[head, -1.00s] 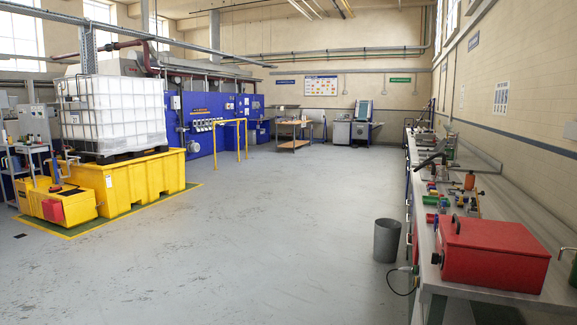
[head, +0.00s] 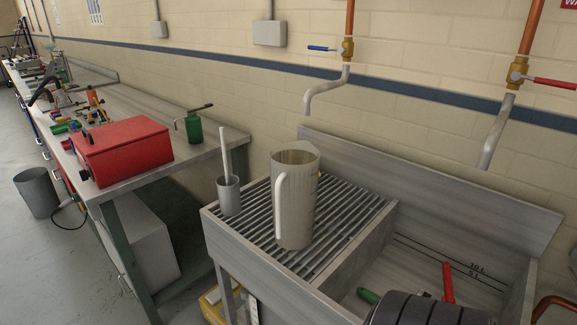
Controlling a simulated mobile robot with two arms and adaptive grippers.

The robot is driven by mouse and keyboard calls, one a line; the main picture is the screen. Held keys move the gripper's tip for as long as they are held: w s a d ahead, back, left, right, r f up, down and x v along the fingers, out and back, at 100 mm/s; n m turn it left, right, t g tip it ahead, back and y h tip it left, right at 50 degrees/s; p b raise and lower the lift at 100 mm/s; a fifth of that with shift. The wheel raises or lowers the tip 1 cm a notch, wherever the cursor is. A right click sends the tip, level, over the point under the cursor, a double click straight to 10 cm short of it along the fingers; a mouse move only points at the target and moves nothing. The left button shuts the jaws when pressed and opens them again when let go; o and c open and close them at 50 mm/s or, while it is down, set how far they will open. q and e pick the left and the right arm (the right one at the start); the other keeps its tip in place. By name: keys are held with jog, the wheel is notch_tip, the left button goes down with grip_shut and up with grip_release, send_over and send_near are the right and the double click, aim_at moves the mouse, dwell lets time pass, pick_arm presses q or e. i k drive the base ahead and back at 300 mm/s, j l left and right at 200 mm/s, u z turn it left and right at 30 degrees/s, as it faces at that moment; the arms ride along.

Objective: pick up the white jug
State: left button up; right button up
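The white jug (head: 297,205) stands upright on the ribbed drainboard of a metal sink in the head view. It looks greyish white, with a spout at the top and a long handle on its left side. Its open top faces up.
A grey cup with a white stick (head: 229,196) stands left of the jug on the drainboard (head: 340,260). The sink basin (head: 420,255) lies to the right, with a dark ribbed cylinder (head: 425,310) in front. Bent taps (head: 325,92) hang above. A workbench with a red box (head: 125,150) is left.

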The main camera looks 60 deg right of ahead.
aim_at(294, 167)
jog(key=j+z, duration=0.1)
jog(key=z, duration=0.35)
jog(key=k+z, duration=0.1)
jog(key=z, duration=0.35)
jog(key=k+z, duration=0.1)
jog(key=z, duration=0.3)
jog(key=j+z, duration=0.1)
jog(key=z, duration=0.35)
jog(key=k+l, duration=0.05)
